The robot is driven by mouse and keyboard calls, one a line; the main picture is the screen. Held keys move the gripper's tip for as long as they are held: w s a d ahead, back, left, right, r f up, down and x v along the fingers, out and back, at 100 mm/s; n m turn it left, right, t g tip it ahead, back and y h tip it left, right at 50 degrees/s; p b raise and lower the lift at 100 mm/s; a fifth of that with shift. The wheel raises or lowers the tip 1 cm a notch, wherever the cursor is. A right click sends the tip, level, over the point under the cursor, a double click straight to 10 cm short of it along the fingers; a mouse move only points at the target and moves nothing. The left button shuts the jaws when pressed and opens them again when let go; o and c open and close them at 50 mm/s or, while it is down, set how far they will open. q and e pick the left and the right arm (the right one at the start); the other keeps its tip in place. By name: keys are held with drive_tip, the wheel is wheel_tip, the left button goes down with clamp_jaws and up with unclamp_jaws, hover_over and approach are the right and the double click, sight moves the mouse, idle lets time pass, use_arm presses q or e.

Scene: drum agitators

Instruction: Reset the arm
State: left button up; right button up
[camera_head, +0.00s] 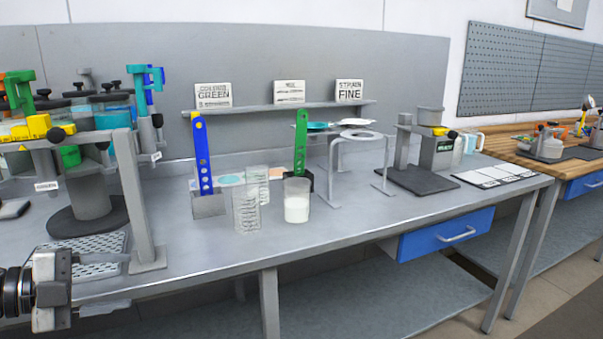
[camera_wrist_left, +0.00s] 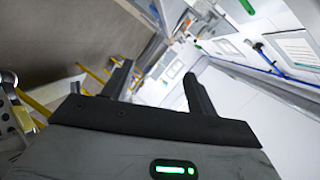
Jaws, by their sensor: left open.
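My left gripper (camera_head: 98,262) comes in at the lower left of the head view, in front of the grey workbench (camera_head: 350,235). In the left wrist view my left gripper (camera_wrist_left: 158,88) has its two dark fingers apart, with nothing between them. The wrist view is tilted and looks out at the room, a wall and yellow bars. My right gripper and right arm are in neither view.
A drum agitator stand (camera_head: 130,195) with coloured parts stands close to my left gripper. A clear ribbed beaker (camera_head: 250,205) and a beaker with white contents (camera_head: 297,207) stand mid-bench. A metal stand (camera_head: 335,170) is behind.

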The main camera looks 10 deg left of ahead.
use_arm(q)
drive_tip(key=s+d+f+n+t+y, duration=0.2)
drive_tip(key=s+d+f+n+y, duration=0.1)
drive_tip(key=f+n, duration=0.5)
drive_tip(key=s+d+f+n+t+y, duration=0.35)
drive_tip(key=f+n, duration=0.25)
drive_tip(key=f, duration=0.4)
drive_tip(key=s+d+f+n+g+y, duration=0.1)
drive_tip(key=s+d+f+n+g, duration=0.1)
drive_tip(key=d, duration=0.5)
drive_tip(key=s+d+f+n+g, duration=0.2)
drive_tip(key=s+d+f+n, duration=0.3)
drive_tip(key=s+d, duration=0.1)
drive_tip(key=shift+s+d+f+g+y, duration=0.35)
drive_tip(key=shift+d+f, duration=0.05)
